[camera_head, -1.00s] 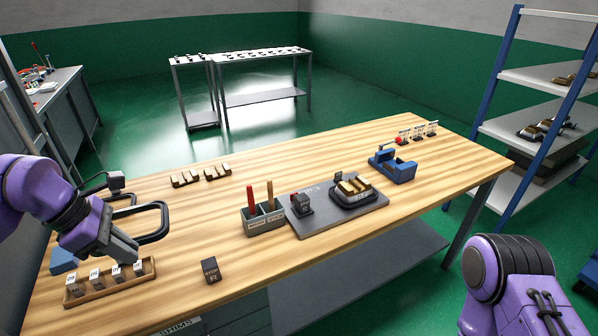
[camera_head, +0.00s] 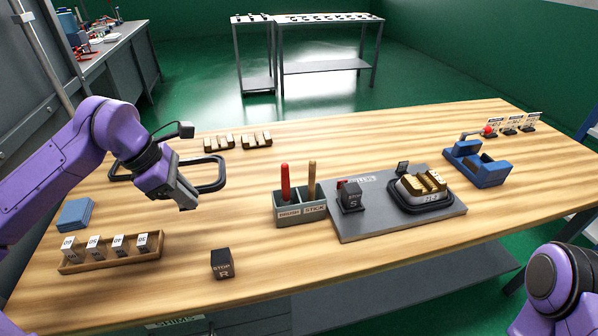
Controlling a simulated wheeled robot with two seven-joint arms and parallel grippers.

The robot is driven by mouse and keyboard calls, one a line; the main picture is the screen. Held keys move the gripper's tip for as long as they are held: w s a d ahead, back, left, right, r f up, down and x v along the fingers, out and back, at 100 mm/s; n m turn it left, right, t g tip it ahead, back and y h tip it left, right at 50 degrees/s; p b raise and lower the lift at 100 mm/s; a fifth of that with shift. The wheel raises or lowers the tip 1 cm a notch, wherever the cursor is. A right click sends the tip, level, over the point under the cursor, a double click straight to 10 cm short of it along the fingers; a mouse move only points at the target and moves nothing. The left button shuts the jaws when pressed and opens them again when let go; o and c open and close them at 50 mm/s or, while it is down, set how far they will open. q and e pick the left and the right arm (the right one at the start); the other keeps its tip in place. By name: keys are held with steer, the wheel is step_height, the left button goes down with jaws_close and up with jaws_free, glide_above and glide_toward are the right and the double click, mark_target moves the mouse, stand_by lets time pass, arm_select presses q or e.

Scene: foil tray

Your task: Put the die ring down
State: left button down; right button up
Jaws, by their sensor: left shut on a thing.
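The die ring (camera_head: 222,176) is a black rounded rectangular frame at the left of the wooden bench (camera_head: 255,215), in the head view. My left gripper (camera_head: 188,204) is shut on the near side of the ring, with its fingers pointing down. The gripper and wrist hide part of the ring. The ring looks roughly level and close to the bench top. I cannot tell whether it touches the wood. My right gripper is out of view; only part of my right arm shows at the lower right.
A slotted wooden rack (camera_head: 110,258) and blue pads (camera_head: 74,214) lie left. A dark STOP R block (camera_head: 222,264), a grey tool holder (camera_head: 300,211) and a grey plate (camera_head: 375,222) with a black-rimmed fixture stand right. Small metal pieces (camera_head: 256,140) lie behind.

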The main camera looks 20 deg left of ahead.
arm_select(q)
steer(key=w+f+p, duration=0.1)
steer(key=w+f, duration=0.2)
steer(key=w, duration=0.1)
steer(key=w+f+p, duration=0.1)
steer(key=w+f, duration=0.2)
steer(key=w, duration=0.2)
steer(key=w+a+f+p, duration=0.1)
steer(key=w+f, duration=0.3)
steer(key=shift+w, duration=0.4)
step_height(320, 180, down, 3)
steer(key=shift+r, duration=0.2)
steer(key=shift+f, duration=0.25)
steer(key=c, duration=1.1)
jaws_free()
steer(key=shift+c, duration=0.2)
steer(key=shift+s+r, duration=0.1)
steer(key=shift+r, duration=0.1)
steer(key=v, duration=1.2)
steer(key=shift+b, duration=0.4)
steer(key=shift+d, duration=0.1)
